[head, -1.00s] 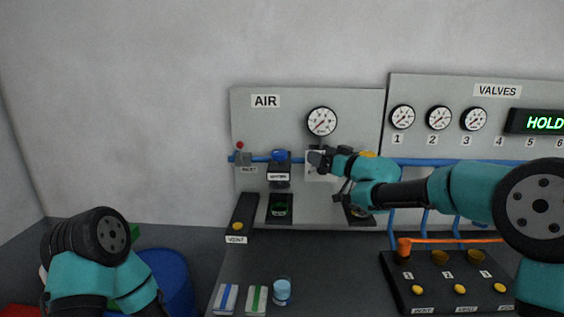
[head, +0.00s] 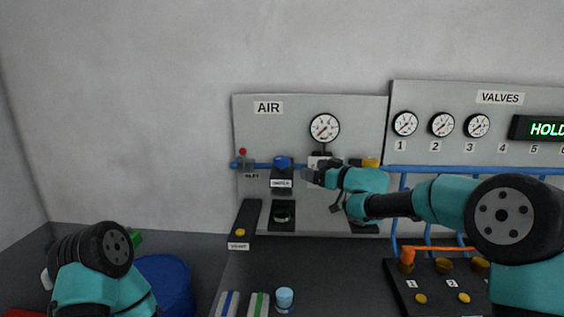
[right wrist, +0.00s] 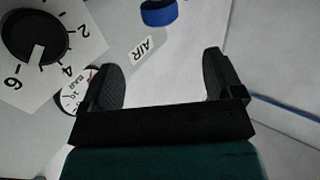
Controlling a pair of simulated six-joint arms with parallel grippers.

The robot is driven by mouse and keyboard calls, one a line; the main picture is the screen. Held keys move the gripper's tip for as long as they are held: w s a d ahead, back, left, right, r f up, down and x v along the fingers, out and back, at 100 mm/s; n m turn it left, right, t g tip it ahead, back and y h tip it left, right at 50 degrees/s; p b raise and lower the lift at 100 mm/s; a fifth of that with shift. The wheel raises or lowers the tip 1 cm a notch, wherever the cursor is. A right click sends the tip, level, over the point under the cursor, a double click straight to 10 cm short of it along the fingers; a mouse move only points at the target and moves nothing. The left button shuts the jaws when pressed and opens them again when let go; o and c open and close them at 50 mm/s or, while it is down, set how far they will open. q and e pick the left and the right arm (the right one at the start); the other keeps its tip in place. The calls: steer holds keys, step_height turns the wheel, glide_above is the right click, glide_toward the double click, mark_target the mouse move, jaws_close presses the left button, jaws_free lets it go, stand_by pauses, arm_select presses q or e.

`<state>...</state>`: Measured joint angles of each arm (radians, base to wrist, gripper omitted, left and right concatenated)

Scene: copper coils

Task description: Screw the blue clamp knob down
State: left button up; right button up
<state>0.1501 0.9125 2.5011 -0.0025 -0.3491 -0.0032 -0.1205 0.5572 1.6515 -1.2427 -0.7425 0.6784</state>
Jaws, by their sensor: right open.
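The blue clamp knob (head: 283,161) sits on top of a black labelled clamp block (head: 281,182) on the AIR panel. A blue round piece, apparently this knob, shows at the top of the right wrist view (right wrist: 158,12), ahead of the fingers. My right gripper (head: 310,176) is just right of the clamp block in the head view, apart from the knob. In the right wrist view its fingers (right wrist: 162,80) are spread with nothing between them. My left arm is at the lower left; its gripper does not show.
A black dial knob on a white plate (right wrist: 33,38) is close to my right gripper. A pressure gauge (head: 324,127) is above. A blue pipe (head: 465,170) runs across the panels. A black block with a green ring (head: 282,215) is below the clamp.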

mark_target(287, 161)
steer(key=x, duration=1.3)
steer(key=shift+w+a, duration=0.1)
steer(key=shift+a, duration=0.1)
steer(key=shift+c, duration=0.2)
steer(key=c, duration=0.9)
steer(key=shift+r+m+t+h, duration=0.25)
steer(key=shift+m+t+h, duration=0.15)
steer(key=shift+t, duration=0.1)
steer(key=shift+d+r+m+t+h, duration=0.1)
steer(key=shift+m+t+h, duration=0.9)
steer(key=shift+t+h, duration=0.15)
steer(key=shift+w+d+m+t+h, duration=0.1)
steer(key=shift+d+m+t+h, duration=0.1)
steer(key=shift+m+t+h, duration=0.6)
steer(key=shift+a+h, duration=0.1)
steer(key=shift+h, duration=0.45)
